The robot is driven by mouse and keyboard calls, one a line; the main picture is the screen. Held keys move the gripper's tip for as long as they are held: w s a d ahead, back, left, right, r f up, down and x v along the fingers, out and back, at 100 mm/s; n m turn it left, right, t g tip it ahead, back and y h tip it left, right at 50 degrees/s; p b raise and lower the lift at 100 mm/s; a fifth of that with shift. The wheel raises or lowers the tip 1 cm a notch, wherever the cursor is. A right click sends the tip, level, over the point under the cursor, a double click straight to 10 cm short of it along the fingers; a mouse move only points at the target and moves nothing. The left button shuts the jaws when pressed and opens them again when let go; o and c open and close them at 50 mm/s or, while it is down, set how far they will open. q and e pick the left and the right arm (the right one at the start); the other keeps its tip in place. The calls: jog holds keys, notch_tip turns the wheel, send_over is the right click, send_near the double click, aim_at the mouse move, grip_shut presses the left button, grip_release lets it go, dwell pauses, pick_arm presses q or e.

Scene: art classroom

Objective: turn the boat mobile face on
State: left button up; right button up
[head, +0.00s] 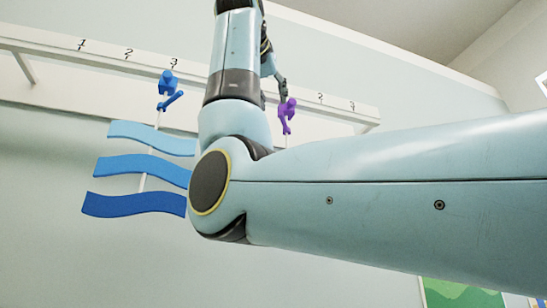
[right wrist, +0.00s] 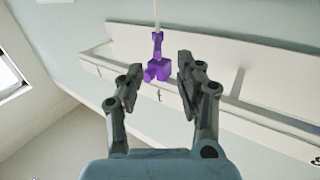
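A purple hanger piece (head: 287,112) hangs from the white rail in the head view, with a thin white rod below it. It also shows in the right wrist view (right wrist: 157,66). My right gripper (right wrist: 158,78) is open there, one finger on each side of the purple piece, with visible gaps. In the head view one dark finger of it (head: 283,88) shows beside the purple piece. No boat shape is visible; my right arm covers the area below the purple piece. My left gripper is not in view.
A mobile of several blue wavy strips (head: 140,167) hangs from a blue hanger (head: 167,84) to the left, partly behind my right arm. The white rail (head: 100,90) with numbered marks runs along the wall. A green picture (head: 455,293) shows at lower right.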

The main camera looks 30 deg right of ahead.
aim_at(283, 116)
jog(key=p+x, duration=0.1)
jog(key=x, duration=0.2)
jog(key=r+p+x, duration=0.1)
jog(key=p+x, duration=0.1)
jog(key=x, duration=0.1)
jog(key=p+x, duration=0.1)
jog(key=x, duration=0.2)
jog(key=shift+d+r+p, duration=0.15)
jog(key=shift+d+p, duration=0.2)
jog(key=shift+d, duration=0.15)
jog(key=shift+w+d, duration=0.25)
jog(key=shift+w, duration=0.2)
jog(key=shift+s, duration=0.1)
grip_shut()
